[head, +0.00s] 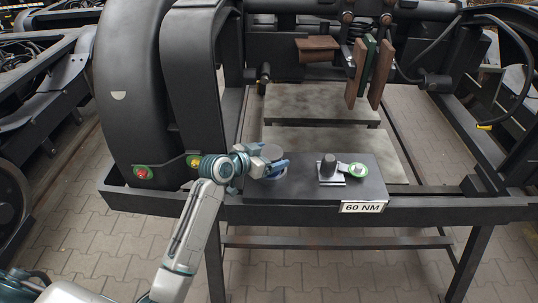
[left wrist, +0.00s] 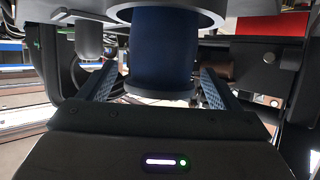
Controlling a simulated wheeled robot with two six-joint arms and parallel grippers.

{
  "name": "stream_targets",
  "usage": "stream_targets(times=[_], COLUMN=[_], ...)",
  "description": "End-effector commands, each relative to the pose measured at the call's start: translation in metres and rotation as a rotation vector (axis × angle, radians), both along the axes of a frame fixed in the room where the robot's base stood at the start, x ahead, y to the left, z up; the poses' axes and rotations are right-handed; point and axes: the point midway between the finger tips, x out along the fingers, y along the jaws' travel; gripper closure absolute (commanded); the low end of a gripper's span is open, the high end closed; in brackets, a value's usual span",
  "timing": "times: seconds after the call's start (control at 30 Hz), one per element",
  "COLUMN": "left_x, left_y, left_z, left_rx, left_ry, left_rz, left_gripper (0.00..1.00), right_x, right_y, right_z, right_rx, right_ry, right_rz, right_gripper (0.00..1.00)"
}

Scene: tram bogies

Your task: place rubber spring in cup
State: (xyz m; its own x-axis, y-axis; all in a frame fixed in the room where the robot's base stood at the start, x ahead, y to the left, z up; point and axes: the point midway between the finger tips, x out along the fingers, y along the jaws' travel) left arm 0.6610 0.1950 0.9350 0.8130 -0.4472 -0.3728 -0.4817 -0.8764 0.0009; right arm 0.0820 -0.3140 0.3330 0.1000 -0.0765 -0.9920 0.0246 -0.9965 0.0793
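A short round piece with a dark blue body, which looks like the rubber spring (head: 267,153), stands on the black shelf of the bogie frame. In the left wrist view its blue body (left wrist: 161,52) sits between a wide grey flange above and a dark rim below. My left gripper (head: 267,163) is at the spring, with one finger on each side of it. In the left wrist view, gaps show between the fingers (left wrist: 157,80) and the blue body, so the gripper is open around it. I cannot make out a separate cup. My right gripper is not in view.
A "60 NM" label (head: 362,207) is on the shelf's front. A large black curved housing (head: 130,95) rises at left. Brown and green pads (head: 370,68) hang behind.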

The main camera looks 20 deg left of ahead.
Motion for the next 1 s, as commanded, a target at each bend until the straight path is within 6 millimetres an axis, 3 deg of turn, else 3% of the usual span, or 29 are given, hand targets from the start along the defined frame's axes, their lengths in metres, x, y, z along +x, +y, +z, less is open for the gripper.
stream_targets(times=[0.27, 0.7, 1.0], left_x=[-0.008, -0.079, -0.096], left_y=[0.006, 0.044, 0.053], left_z=[0.005, 0.037, 0.047], left_rx=[0.003, 0.005, 0.000], left_ry=[-0.002, 0.000, 0.000], left_rz=[0.001, -0.002, -0.001], left_gripper=[0.15, 0.15, 0.15], right_x=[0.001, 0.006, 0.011], right_y=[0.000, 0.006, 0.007], right_z=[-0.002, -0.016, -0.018], right_rx=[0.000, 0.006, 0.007], right_ry=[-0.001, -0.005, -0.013], right_rz=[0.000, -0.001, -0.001], right_gripper=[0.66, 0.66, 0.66])
